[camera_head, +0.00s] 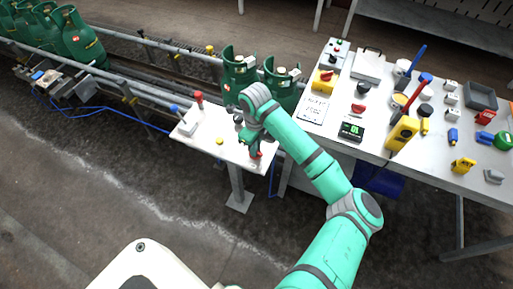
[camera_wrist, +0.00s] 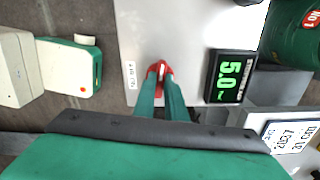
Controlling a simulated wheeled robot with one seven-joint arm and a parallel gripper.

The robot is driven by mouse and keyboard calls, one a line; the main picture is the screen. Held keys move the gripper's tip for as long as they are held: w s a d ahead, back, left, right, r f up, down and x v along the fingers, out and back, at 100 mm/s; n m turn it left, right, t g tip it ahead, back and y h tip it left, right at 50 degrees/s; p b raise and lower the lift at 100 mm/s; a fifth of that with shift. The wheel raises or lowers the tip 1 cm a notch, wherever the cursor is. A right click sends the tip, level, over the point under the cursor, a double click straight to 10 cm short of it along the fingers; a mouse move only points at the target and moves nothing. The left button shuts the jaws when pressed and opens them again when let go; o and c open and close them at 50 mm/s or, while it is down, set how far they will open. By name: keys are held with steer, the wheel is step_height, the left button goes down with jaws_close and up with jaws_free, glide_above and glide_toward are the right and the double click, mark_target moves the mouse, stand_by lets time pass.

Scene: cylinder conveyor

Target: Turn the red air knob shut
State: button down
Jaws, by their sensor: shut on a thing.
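The red air knob (camera_wrist: 162,68) shows in the wrist view on a pale panel (camera_wrist: 188,25), between the tips of my gripper (camera_wrist: 161,78). The two green fingers are shut on it and hide much of its lower part. In the head view, my gripper (camera_head: 253,147) reaches down to the right end of the white stand (camera_head: 205,138), and a bit of red knob (camera_head: 256,155) shows beside it. A small label (camera_wrist: 130,75) lies left of the knob in the wrist view. A black display (camera_wrist: 230,78) right of it reads 5.0 in green digits.
Two green gas cylinders (camera_head: 238,72) stand on the conveyor (camera_head: 150,100) behind the stand. A crowded worktable (camera_head: 385,165) is at the right.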

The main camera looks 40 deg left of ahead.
steer(key=m, duration=0.5)
steer(key=shift+w, duration=0.2)
steer(key=m, duration=0.4)
steer(key=shift+s, duration=0.15)
steer(key=m, duration=0.3)
steer(key=shift+m, duration=0.3)
steer(key=m, duration=0.2)
steer(key=shift+m, duration=0.3)
steer(key=shift+w+d+m, duration=0.1)
steer(key=shift+w+m, duration=0.1)
steer(key=shift+m, duration=0.3)
steer(key=shift+s, duration=0.25)
steer(key=c, duration=1.8)
jaws_free()
